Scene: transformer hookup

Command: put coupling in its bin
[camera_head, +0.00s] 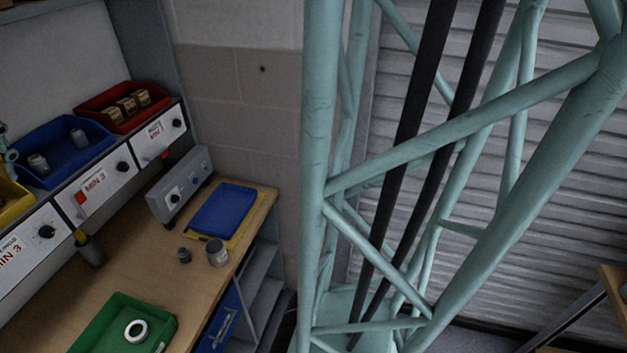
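A short grey metal cylinder (217,253), which looks like the coupling, stands on the wooden workbench near its right edge. A smaller dark grey fitting (184,256) sits just left of it, apart from it. A blue bin (62,150) on the shelf at the left holds similar grey cylinders. A red bin (97,112) behind it holds several brass-coloured pieces, and part of a yellow bin (12,205) shows at the left edge. No bin label names the coupling legibly.
A green tray (150,305) with a white ring is on the bench's front. A blue pad (223,208) on a yellow sheet and a grey control box (180,187) stand behind the cylinder. A teal lattice frame (318,130) rises right of the bench.

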